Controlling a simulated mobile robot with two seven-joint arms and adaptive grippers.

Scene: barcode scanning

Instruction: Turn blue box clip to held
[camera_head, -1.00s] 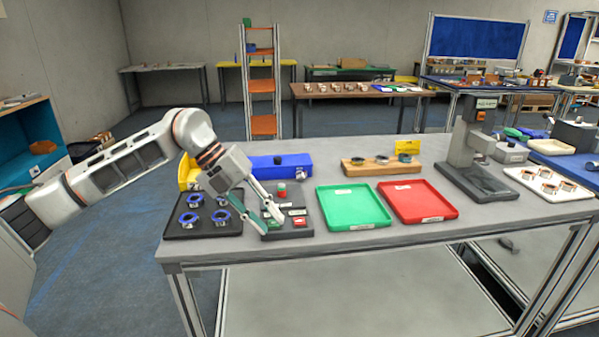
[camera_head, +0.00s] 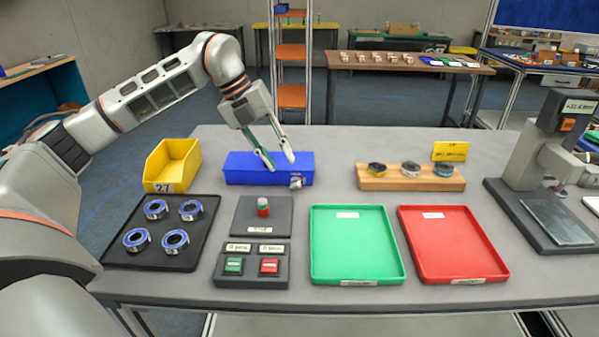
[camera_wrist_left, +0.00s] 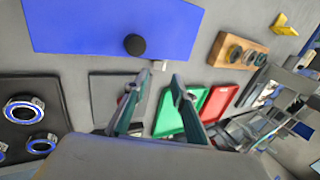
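The blue box (camera_head: 240,172) lies at the back left of the table. A small metallic clip (camera_head: 296,182) is on its front near the right end; its setting is too small to read. My right gripper is not in view.
A yellow bin (camera_head: 172,165) stands left of the box. In front are a black tray of rings (camera_head: 160,232), a button panel (camera_head: 252,250), a green tray (camera_head: 355,250) and a red tray (camera_head: 452,248). A wooden ring holder (camera_head: 410,182) stands to the right.

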